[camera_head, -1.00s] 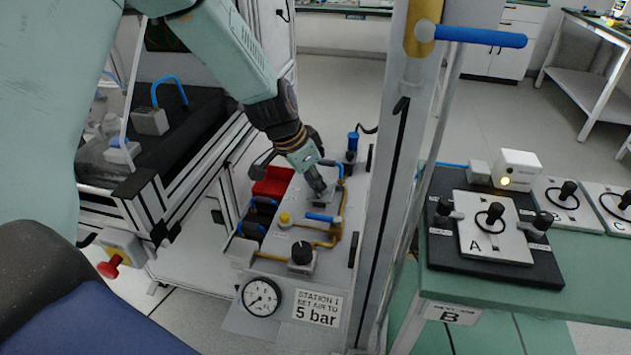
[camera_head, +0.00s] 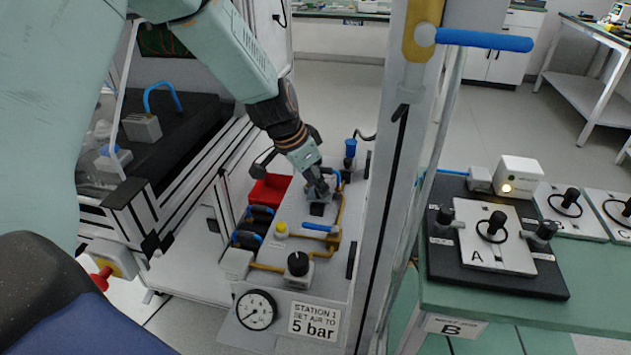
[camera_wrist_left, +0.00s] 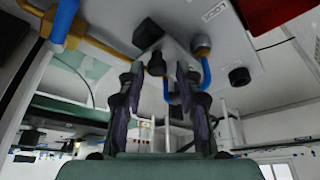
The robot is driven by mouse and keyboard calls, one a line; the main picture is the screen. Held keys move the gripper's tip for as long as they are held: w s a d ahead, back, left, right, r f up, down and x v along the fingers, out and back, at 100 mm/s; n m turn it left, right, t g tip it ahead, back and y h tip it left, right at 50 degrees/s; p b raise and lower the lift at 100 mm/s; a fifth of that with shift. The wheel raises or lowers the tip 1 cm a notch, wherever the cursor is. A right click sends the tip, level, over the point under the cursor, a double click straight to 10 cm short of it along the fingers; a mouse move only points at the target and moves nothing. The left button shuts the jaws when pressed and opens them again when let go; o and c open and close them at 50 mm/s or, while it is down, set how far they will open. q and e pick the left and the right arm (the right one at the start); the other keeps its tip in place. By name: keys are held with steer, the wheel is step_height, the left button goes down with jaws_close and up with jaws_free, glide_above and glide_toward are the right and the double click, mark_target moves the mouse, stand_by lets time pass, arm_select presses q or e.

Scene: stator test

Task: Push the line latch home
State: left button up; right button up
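My left gripper (camera_head: 318,188) points down over the station panel (camera_head: 283,214). In the left wrist view its two fingers (camera_wrist_left: 160,88) are apart. A small black knob (camera_wrist_left: 157,65) on a grey block shows between the fingers; I cannot tell whether they touch it. In the head view a dark square (camera_head: 317,209) shows on the panel just below the fingertips. A grey plate (camera_wrist_left: 218,35) with a small label stands beside the knob in the wrist view. I cannot tell for sure which part is the line latch. My right gripper is not in view.
A grey upright post (camera_head: 392,180) stands right. The gauge (camera_head: 257,310) is at the front.

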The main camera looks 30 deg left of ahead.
arm_select(q)
steer(key=shift+o, duration=0.5)
steer(key=shift+s, duration=0.15)
steer(key=v, duration=1.2)
steer(key=shift+r, duration=0.1)
